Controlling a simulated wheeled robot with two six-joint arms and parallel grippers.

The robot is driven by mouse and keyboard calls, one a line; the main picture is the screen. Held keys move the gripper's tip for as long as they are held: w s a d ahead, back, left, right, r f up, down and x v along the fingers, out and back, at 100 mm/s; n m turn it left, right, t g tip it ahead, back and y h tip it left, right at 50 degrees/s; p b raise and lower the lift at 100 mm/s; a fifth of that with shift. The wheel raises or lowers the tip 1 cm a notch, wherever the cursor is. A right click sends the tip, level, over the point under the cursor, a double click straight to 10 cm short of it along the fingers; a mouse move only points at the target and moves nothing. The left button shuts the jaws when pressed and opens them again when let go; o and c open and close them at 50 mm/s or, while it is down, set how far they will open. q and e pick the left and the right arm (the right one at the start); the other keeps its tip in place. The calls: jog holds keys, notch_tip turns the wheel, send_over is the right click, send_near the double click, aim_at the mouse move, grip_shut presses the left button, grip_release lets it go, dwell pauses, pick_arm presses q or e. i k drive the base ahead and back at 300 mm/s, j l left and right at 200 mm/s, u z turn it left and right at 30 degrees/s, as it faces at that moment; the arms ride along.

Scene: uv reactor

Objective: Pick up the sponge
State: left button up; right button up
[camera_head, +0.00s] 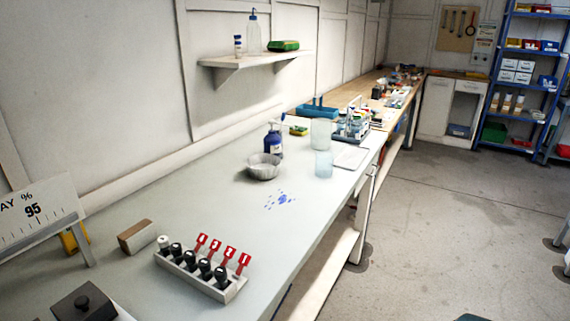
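Neither of my grippers shows in the head view.
Near the block stand a blue bottle (273,143), a clear beaker (321,133), a smaller bluish beaker (323,165) and a fluted metal bowl (263,167). Blue spots (280,200) mark the bench.

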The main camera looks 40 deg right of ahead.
aim_at(299, 131)
jog(key=l+u, duration=0.85)
jog(key=l, duration=0.05)
